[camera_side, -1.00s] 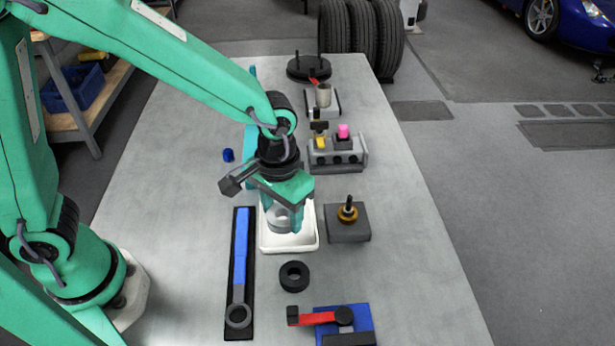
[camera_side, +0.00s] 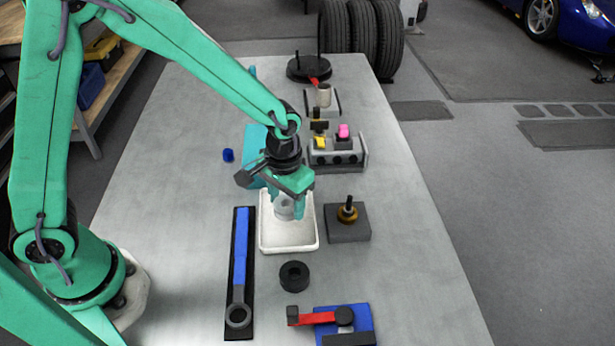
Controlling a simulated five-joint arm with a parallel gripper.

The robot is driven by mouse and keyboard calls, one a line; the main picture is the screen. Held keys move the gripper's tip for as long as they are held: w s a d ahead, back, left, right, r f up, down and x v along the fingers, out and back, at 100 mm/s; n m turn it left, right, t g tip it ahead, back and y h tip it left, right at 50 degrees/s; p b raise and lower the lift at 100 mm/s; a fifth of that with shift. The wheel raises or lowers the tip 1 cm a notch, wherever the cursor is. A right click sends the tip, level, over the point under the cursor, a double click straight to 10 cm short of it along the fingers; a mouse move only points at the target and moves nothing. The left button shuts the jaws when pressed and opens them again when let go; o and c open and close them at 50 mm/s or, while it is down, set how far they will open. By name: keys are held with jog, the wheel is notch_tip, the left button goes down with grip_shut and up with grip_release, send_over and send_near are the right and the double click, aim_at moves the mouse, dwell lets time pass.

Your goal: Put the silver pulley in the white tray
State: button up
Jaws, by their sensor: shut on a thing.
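My gripper (camera_side: 288,212) is over the back part of the white tray (camera_side: 287,244) and points down. It is shut on the silver pulley (camera_side: 284,207), a small grey round part between the fingers. The fingers hide part of the pulley. I cannot tell whether the pulley touches the tray floor. The front part of the tray is empty.
A blue wrench (camera_side: 240,262) on a black mat lies left of the tray. A black ring (camera_side: 294,275) and a blue fixture with a red lever (camera_side: 318,319) lie in front. A grey holder (camera_side: 337,158) stands behind.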

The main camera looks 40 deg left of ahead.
jog(key=shift+f, duration=1.3)
jog(key=shift+f, duration=0.1)
jog(key=o, duration=0.9)
notch_tip(320, 180, up, 12)
jog(key=shift+r, duration=0.15)
